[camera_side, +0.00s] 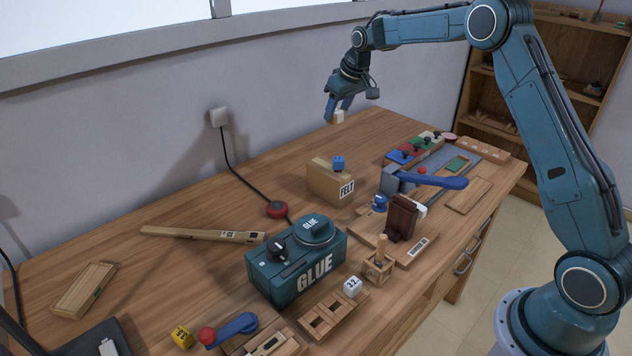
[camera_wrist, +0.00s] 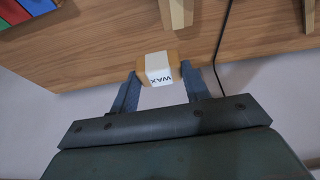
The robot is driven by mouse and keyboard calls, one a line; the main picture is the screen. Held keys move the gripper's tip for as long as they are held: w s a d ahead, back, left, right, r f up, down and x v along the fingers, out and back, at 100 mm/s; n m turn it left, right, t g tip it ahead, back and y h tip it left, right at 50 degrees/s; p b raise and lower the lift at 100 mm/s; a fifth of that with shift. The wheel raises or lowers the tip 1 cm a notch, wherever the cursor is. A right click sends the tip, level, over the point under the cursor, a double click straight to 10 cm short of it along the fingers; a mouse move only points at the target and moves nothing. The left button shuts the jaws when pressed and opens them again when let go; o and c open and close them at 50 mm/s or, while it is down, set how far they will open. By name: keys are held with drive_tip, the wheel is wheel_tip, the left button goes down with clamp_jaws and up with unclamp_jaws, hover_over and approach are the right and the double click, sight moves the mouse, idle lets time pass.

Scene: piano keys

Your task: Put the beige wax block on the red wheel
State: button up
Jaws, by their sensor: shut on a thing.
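The beige wax block (camera_wrist: 160,77), cream with a tan part and the word WAX, is between the fingers of my gripper (camera_wrist: 160,80). In the side view my gripper (camera_side: 339,110) is shut on the block (camera_side: 338,117) and holds it high above the back of the table. Which thing is the red wheel is not clear: a small reddish disc (camera_side: 449,136) lies at the far right end, and a red round button (camera_side: 277,209) on a cable lies at mid table. Neither is close beneath my gripper.
A FELT box (camera_side: 329,184) with a blue knob stands at mid table. A teal GLUE box (camera_side: 296,262) stands in front. A blue-handled tool (camera_side: 425,179) and coloured blocks (camera_side: 415,148) are at right. Bare wood lies along the wall.

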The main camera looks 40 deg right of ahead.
wheel_tip(320, 180, up, 2)
hover_over(274, 203)
drive_tip(key=s, duration=0.2)
wheel_tip(274, 203, down, 16)
drive_tip(key=shift+r, duration=0.1)
idle(0.3)
drive_tip(key=shift+f, duration=2.15)
drive_tip(key=o, duration=1)
drive_tip(key=shift+f, duration=0.1)
drive_tip(key=shift+v, duration=6.1)
